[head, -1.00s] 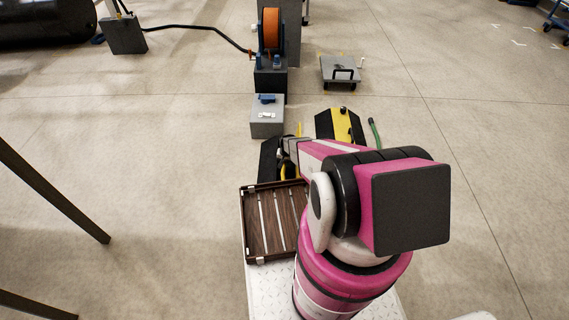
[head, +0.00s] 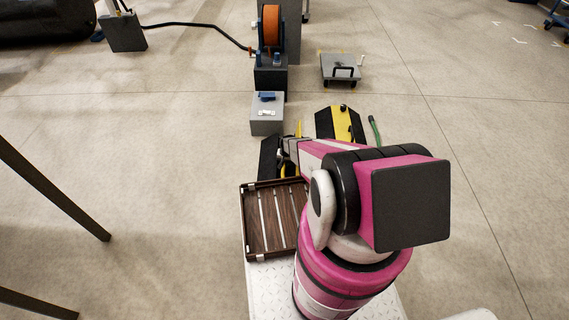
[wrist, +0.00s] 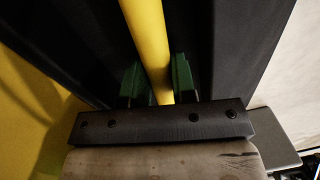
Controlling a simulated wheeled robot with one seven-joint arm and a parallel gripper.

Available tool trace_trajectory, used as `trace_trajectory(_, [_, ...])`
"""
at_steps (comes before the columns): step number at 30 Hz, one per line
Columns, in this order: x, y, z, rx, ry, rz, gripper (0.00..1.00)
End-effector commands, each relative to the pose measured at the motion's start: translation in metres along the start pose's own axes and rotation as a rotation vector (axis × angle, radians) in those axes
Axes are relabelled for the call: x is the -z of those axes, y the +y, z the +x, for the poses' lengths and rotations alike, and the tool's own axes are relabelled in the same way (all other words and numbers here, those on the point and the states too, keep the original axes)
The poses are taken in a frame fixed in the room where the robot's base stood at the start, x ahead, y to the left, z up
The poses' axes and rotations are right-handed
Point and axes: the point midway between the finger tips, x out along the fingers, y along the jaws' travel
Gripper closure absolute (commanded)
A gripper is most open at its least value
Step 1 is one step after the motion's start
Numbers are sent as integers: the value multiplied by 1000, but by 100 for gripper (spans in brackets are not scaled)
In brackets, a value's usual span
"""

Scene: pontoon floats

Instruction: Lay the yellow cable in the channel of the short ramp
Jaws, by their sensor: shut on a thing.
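The yellow cable (wrist: 147,35) runs down the middle of the wrist view, between dark walls of what looks like a ramp channel. My gripper (wrist: 157,82) has green fingertips on either side of the cable and is shut on it. Whether the cable touches the channel floor cannot be told. In the head view, a black ramp piece (head: 268,158) lies beside my gripper (head: 287,155), partly hidden by my arm. A short stretch of yellow (head: 299,129), likely the cable, stands out beyond it. A black and yellow ramp piece (head: 342,122) lies to the right.
A green cable end (head: 374,130) lies right of the ramps. A grey box (head: 267,120) stands beyond them, with an orange reel (head: 271,27) behind. A brown slatted tray (head: 243,225) is in front, at left. A grey wheeled plate (head: 340,68) stands farther back. Open floor lies left and right.

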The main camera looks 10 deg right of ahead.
Motion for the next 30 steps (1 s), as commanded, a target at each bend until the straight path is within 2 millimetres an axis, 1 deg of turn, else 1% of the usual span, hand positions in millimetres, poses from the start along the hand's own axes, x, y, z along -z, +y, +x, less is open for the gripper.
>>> trace_trajectory(9, [0,0,6,0,0,0,100])
trace_trajectory(10, [0,1,6,0,0,0,72])
trace_trajectory(11, [0,1,6,0,1,0,62])
trace_trajectory(12, [0,0,6,0,1,0,49])
trace_trajectory(13, [0,0,6,0,1,0,45])
trace_trajectory(23, [0,1,5,0,0,0,45])
trace_trajectory(26, [0,1,-1,0,1,0,45])
trace_trajectory(30, [-1,1,-17,0,2,0,45])
